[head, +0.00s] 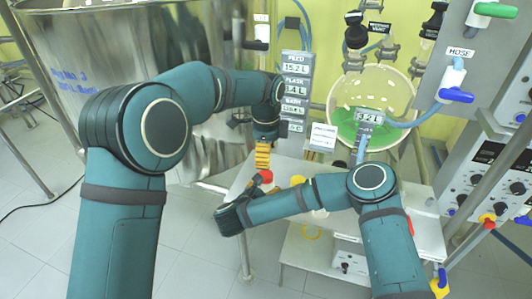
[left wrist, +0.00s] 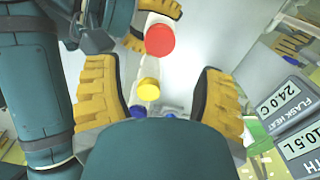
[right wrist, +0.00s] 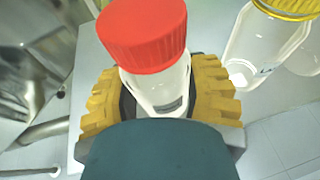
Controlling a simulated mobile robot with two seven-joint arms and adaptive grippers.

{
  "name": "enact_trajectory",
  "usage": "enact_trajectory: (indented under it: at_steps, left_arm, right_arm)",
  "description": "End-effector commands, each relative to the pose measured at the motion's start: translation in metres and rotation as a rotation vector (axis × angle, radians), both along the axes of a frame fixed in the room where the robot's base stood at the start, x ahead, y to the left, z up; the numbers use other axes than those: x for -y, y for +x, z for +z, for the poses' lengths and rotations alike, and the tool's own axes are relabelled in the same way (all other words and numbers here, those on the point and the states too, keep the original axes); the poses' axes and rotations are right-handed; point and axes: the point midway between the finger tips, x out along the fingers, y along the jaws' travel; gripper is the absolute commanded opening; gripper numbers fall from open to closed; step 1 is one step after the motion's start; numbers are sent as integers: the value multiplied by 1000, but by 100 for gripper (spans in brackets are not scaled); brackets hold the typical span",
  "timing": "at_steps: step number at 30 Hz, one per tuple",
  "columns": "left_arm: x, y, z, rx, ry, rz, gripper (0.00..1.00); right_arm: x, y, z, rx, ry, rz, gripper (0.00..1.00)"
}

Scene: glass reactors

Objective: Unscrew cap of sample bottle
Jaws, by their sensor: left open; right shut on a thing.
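The sample bottle is clear with a ribbed red cap (right wrist: 145,38). In the right wrist view its glass body (right wrist: 165,88) stands between the yellow fingers of my right gripper (right wrist: 160,100), which is shut on it below the cap. The red cap also shows in the head view (head: 266,176) and in the left wrist view (left wrist: 160,40). My left gripper (head: 262,158) points down just above the cap in the head view. Its fingers (left wrist: 158,105) are wide apart and empty, with the cap beyond them, towards the top of the left wrist view. The cap is on the bottle.
Another clear bottle (right wrist: 262,45) with a yellow cap (right wrist: 290,8) stands close by. A white bench (head: 235,185) lies below the grippers. A steel vessel (head: 90,60) is at left, a bowl with green liquid (head: 345,125) and a control panel (head: 500,180) at right.

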Motion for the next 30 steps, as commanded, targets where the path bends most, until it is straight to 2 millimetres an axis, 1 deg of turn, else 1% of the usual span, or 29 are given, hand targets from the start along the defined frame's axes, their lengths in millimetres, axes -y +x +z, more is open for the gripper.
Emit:
enact_trajectory:
  at_steps: [3,9,15,18,23,26,30]
  left_arm:
    - [0,0,0,0,0,-204,70]
    - [0,0,0,0,0,-548,70]
    - [0,0,0,0,-1,-799,70]
    - [0,0,0,0,-1,-870,70]
    - [0,0,-5,-1,0,-915,70]
    - [0,-1,-15,-3,0,-918,70]
    - [0,-1,-36,-3,0,-916,70]
  right_arm:
    - [0,0,0,1,0,0,0]
    - [0,0,0,1,0,0,0]
    - [0,0,0,1,0,0,0]
    - [0,0,0,1,0,0,0]
    - [0,0,0,1,0,0,0]
    - [0,0,0,1,0,0,0]
    - [0,0,0,1,0,0,0]
